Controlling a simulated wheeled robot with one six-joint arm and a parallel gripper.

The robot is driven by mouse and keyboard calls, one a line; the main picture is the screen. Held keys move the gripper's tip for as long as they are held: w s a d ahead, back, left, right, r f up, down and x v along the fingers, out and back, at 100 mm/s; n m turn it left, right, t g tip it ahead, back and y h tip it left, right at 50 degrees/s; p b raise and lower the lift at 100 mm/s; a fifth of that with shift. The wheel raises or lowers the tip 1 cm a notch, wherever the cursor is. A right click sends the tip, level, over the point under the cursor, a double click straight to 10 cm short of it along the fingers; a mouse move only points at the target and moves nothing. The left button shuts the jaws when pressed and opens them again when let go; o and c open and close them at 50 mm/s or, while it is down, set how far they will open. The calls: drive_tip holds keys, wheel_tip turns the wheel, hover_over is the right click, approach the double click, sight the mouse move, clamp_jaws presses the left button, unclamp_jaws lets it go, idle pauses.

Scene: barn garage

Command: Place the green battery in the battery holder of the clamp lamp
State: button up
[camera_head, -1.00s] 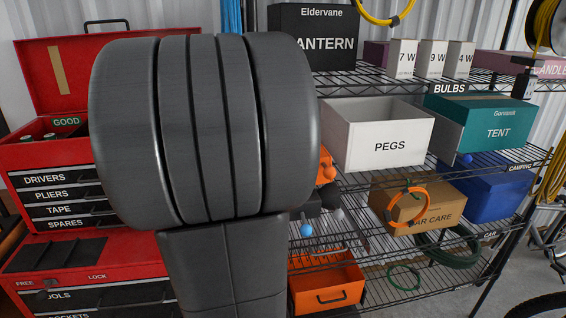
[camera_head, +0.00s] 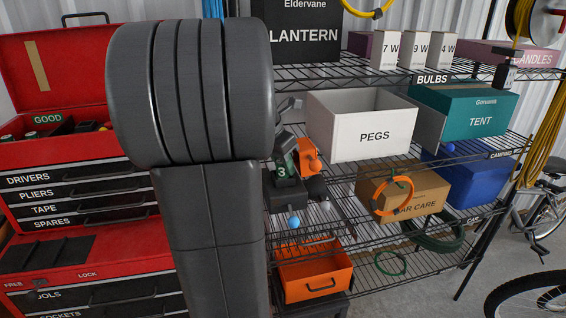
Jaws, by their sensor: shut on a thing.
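My gripper (camera_head: 283,148) shows just right of my large dark arm link, in front of the shelving. It is shut on the green battery (camera_head: 282,171), a dark piece with a green face marked "3". The battery is held above or against a dark block on the middle shelf; I cannot tell whether they touch. An orange part (camera_head: 308,156), possibly of the clamp lamp, stands right beside the battery. The battery holder cannot be made out, and my arm hides much of this area.
An orange bin (camera_head: 316,276) sits on the lower shelf. The red tool chest (camera_head: 80,150) with a GOOD tray (camera_head: 48,126) is at left.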

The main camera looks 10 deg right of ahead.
drive_tip(key=shift+f, duration=0.15)
drive_tip(key=o, duration=1.1)
drive_tip(key=shift+c, duration=0.2)
drive_tip(key=v, duration=1.2)
drive_tip(key=shift+r, duration=0.25)
drive_tip(key=shift+d, duration=0.1)
